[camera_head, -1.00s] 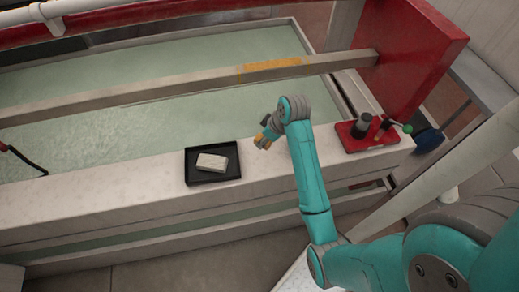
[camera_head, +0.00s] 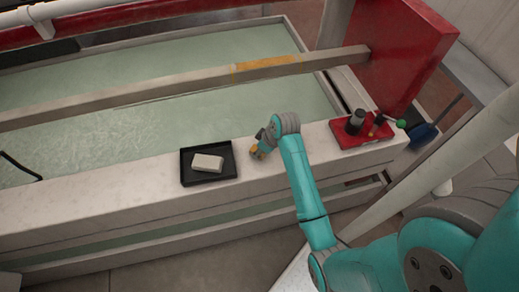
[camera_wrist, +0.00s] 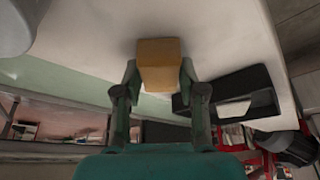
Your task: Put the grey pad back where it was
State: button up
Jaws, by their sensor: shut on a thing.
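My gripper (camera_head: 258,151) is shut on a small tan-orange block (camera_wrist: 158,62), seen between both fingers in the wrist view. In the head view the gripper is low over the pale stone ledge (camera_head: 100,212), just right of a black tray (camera_head: 231,176). I cannot tell whether the block touches the ledge. A pale grey-white pad (camera_head: 207,163) lies flat in the tray, apart from the gripper. The tray (camera_wrist: 266,78) and part of the pad (camera_wrist: 236,110) also show at the right in the wrist view.
A red tray (camera_head: 347,141) with dark upright items and a green-knobbed tool (camera_head: 400,123) stands on the ledge to the right. Behind is a water-filled basin (camera_head: 110,130) crossed by a beam (camera_head: 180,86). The ledge left of the black tray is clear.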

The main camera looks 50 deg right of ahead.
jog(key=o, duration=1)
jog(key=shift+f, duration=0.1)
jog(key=a+v, duration=0.1)
jog(key=v, duration=1.1)
jog(key=s+a+f+m+t+h, duration=0.1)
jog(key=s+a+f+t, duration=0.1)
jog(key=s+a+f, duration=0.4)
jog(key=s+a+f+m+t+h, duration=0.15)
jog(key=s+a, duration=0.25)
jog(key=a, duration=0.4)
jog(key=s+a+r+t+y, duration=0.1)
jog(key=s+a+r+t, duration=0.2)
jog(key=s+r, duration=0.4)
jog(key=s+a+r+t, duration=0.3)
jog(key=s+a+r, duration=0.1)
jog(key=s+r, duration=0.4)
jog(key=shift+s+a+r+t+y, duration=0.2)
jog(key=shift+s+r+t+y, duration=0.15)
jog(key=shift+s, duration=0.7)
